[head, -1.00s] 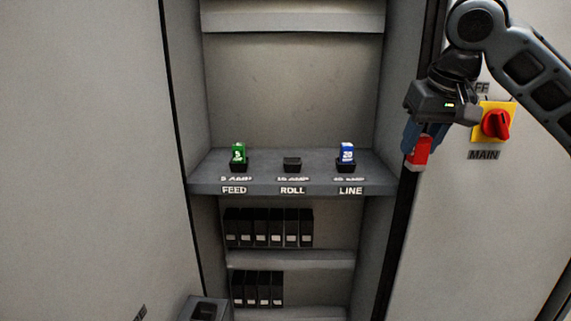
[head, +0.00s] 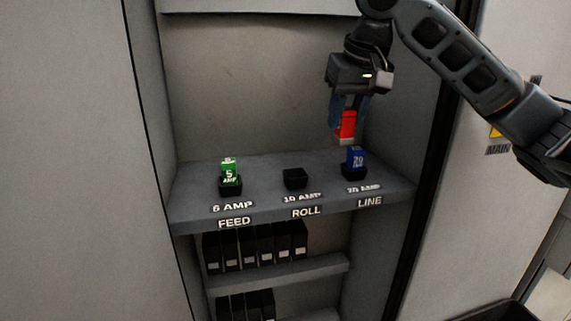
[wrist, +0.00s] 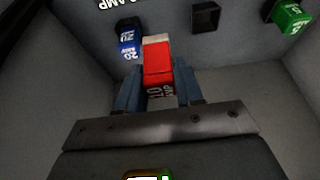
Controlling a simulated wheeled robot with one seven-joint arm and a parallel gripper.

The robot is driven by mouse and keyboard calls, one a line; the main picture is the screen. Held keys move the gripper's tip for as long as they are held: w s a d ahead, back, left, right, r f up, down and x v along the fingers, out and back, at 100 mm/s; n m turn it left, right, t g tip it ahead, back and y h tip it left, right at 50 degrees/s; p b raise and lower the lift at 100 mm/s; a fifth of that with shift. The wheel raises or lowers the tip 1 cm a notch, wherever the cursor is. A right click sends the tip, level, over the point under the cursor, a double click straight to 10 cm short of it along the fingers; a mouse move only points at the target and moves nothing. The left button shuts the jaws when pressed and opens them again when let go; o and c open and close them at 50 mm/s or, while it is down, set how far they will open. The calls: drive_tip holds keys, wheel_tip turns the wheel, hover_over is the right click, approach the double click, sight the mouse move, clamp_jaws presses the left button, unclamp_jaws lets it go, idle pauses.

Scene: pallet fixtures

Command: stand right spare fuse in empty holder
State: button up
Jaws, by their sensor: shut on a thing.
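My gripper (head: 347,122) is shut on a red fuse (head: 347,126) with a pale lower end, held upright above the shelf, at the upper left of the blue fuse. In the wrist view the red fuse (wrist: 158,62) sits between the two blue fingers, and part of a "10" and "AMP" mark shows on it. The empty holder (head: 295,179) is a black socket over the labels 10 AMP and ROLL, below and left of the held fuse. It also shows in the wrist view (wrist: 206,17), apart from the fuse.
A green 5 AMP fuse (head: 230,170) stands in the FEED holder at left. A blue 20 AMP fuse (head: 355,158) stands in the LINE holder at right. The shelf (head: 265,170) is otherwise clear. Cabinet walls close in both sides; black modules (head: 255,245) sit below.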

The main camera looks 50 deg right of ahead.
drive_tip(key=w+a+f, duration=0.1)
drive_tip(key=w+f, duration=0.1)
drive_tip(key=w+a+f, duration=0.1)
drive_tip(key=w+a, duration=0.1)
drive_tip(key=w, duration=0.1)
drive_tip(key=w+a+f, duration=0.1)
drive_tip(key=w+f, duration=0.1)
drive_tip(key=w, duration=0.1)
drive_tip(key=shift+a+f, duration=0.3)
drive_tip(key=shift+f+p, duration=0.35)
drive_tip(key=shift+f, duration=1.65)
drive_tip(key=o, duration=1.1)
drive_tip(key=shift+f, duration=0.1)
drive_tip(key=v, duration=1.2)
